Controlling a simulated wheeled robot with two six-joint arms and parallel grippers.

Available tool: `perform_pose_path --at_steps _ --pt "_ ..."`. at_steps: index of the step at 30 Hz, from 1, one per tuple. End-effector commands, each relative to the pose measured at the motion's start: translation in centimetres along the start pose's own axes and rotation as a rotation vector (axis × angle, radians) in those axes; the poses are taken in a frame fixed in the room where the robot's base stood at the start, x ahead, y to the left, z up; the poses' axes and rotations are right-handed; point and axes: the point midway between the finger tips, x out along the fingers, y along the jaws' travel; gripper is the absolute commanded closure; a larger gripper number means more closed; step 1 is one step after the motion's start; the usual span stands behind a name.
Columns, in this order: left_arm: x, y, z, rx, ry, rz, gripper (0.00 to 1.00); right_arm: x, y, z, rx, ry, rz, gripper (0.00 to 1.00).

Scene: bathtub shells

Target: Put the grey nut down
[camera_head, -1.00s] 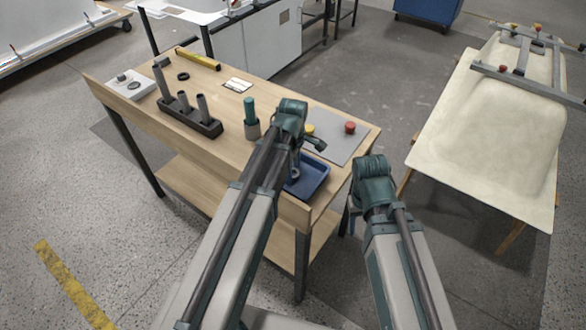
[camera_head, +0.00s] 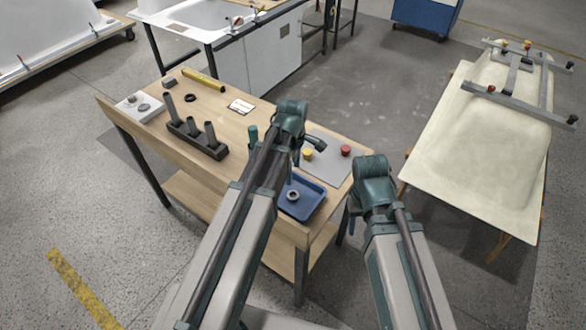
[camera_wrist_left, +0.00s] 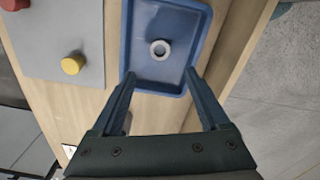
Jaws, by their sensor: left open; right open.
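The grey nut (camera_wrist_left: 160,49) lies inside the blue tray (camera_wrist_left: 143,15), near the tray's middle in the left wrist view. In the head view the nut (camera_head: 292,195) also shows in the tray (camera_head: 313,207), just below my left gripper (camera_head: 293,165). My left gripper's two fingers (camera_wrist_left: 158,82) are spread wide with nothing between them, and the nut is beyond the fingertips. My right gripper (camera_head: 352,220) hangs to the right of the workbench, empty, its fingers mostly hidden behind the arm.
The tray is on a wooden workbench (camera_head: 237,122). A grey plate with a yellow knob (camera_wrist_left: 73,63) and a red knob (camera_head: 346,150) is beside it. A dark peg block (camera_head: 197,141) stands further left. A cream tub shell (camera_head: 495,130) rests at the right.

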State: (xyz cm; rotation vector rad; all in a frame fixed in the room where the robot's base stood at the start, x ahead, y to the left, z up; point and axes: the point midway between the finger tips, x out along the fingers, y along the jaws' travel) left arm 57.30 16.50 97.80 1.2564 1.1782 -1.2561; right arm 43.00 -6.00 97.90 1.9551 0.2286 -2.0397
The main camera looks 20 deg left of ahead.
Motion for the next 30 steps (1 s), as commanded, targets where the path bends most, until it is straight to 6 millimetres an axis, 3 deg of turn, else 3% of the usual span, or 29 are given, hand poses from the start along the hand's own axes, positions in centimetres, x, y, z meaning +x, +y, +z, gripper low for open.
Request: perform_pose_path --at_steps 5,8,11,15,21,25,30 --pt "-0.2 -0.1 0.1 0.013 0.001 0.000 0.21 -0.2 0.0 0.0 0.000 0.000 0.000 0.50" --pt "-0.2 -1.1 1.1 0.121 0.005 -0.005 0.21 -0.2 0.0 0.0 0.000 0.000 0.000 0.50" --pt "-0.2 -3.1 3.2 0.368 0.016 -0.014 0.21 -0.2 0.0 0.0 0.000 0.000 0.000 0.50" --pt "-0.2 -6.6 6.5 0.833 0.034 -0.040 0.21 -0.2 0.0 0.0 0.000 0.000 0.000 0.50" --pt "-0.3 -11.0 9.7 1.423 0.046 -0.082 0.21 -0.2 0.0 0.0 0.000 0.000 0.000 0.50" --pt "-0.3 -12.7 10.8 1.674 0.048 -0.105 0.21 -0.2 0.0 0.0 0.000 0.000 0.000 0.50" --pt "-0.3 -13.6 11.3 1.823 0.047 -0.120 0.21 -0.2 0.0 0.0 0.000 0.000 0.000 0.50"
